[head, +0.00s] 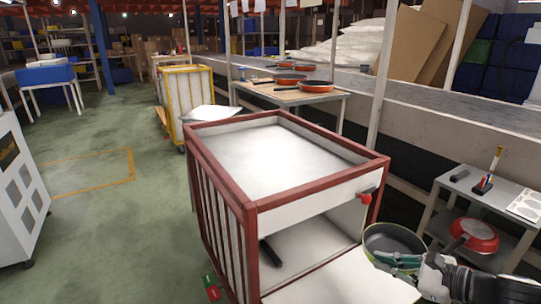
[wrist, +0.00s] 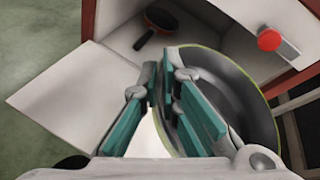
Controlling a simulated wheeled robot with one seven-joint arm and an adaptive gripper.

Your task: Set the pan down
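A dark grey pan with a green rim (head: 393,238) is in front of the red-framed cart's right front corner in the head view. It fills the right centre of the wrist view (wrist: 238,82). My gripper (head: 400,262) is at the pan's near side, its teal fingers (wrist: 165,88) closed on the pan wall and rim. The pan looks tilted and held above the cart's lowered white flap (head: 345,285). The red-framed cart (head: 222,178) has an open lower compartment. Inside it lies another pan (wrist: 160,18), its black handle also showing in the head view (head: 268,252).
A red knob (head: 365,198) sits on the cart's front right. A grey side table (head: 475,192) at right carries small tools, with a red pan (head: 474,236) below. Several orange pans (head: 300,85) rest on a table behind. Green floor at left is open.

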